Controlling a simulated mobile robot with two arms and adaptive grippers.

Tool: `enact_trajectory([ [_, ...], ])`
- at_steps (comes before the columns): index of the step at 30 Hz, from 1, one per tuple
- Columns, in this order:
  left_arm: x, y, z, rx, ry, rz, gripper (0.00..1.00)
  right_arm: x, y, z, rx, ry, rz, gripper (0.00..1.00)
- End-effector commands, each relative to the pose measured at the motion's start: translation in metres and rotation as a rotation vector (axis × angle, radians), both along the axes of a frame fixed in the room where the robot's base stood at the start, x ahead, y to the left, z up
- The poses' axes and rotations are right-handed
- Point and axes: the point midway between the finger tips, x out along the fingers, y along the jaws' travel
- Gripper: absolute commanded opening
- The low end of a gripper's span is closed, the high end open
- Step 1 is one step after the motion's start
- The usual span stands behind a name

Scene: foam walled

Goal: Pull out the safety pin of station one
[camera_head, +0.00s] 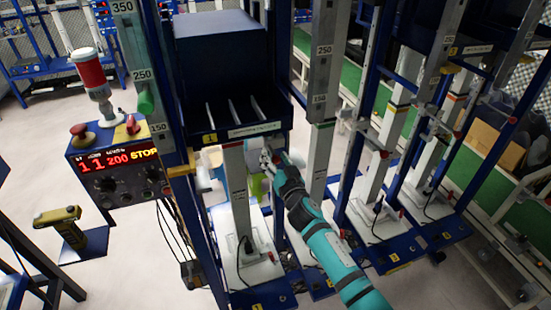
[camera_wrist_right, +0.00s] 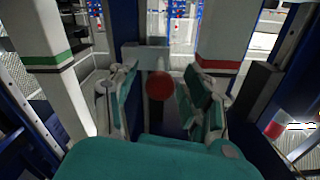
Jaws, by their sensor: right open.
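A red round knob (camera_wrist_right: 158,86), which looks like the end of the safety pin, shows in the middle of the right wrist view. It lies between the spread fingers of my right gripper (camera_wrist_right: 160,102), which is open. I cannot tell how deep the knob is between them, and no finger visibly touches it. In the head view my right gripper (camera_head: 268,160) is beside the column of station one (camera_head: 236,190), below its dark blue box (camera_head: 222,60). The knob cannot be made out there. My left gripper is not in view.
A control box (camera_head: 118,170) with a red display reading "11 200 STOP" and a red lamp (camera_head: 90,72) stands at the left. A yellow and black hand tool (camera_head: 60,222) rests on a blue shelf. More stations with blue posts (camera_head: 372,90) stand close on the right.

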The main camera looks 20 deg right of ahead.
Motion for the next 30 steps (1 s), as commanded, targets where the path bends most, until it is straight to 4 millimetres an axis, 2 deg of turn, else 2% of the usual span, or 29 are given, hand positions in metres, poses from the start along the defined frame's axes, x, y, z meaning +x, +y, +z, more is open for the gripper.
enact_trajectory([
  [5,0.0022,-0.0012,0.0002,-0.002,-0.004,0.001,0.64,-0.0002,-0.0001,-0.0001,0.000,0.000,0.000,0.49],
  [16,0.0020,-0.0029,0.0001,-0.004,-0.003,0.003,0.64,-0.0004,-0.0002,-0.0002,0.000,0.000,0.000,0.01],
  [26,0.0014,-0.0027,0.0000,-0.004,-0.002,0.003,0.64,-0.0006,-0.0001,-0.0003,0.000,0.000,0.000,0.00],
  [30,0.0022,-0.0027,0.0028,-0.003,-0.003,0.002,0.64,-0.0083,0.0000,-0.0008,0.003,0.003,0.000,0.00],
])
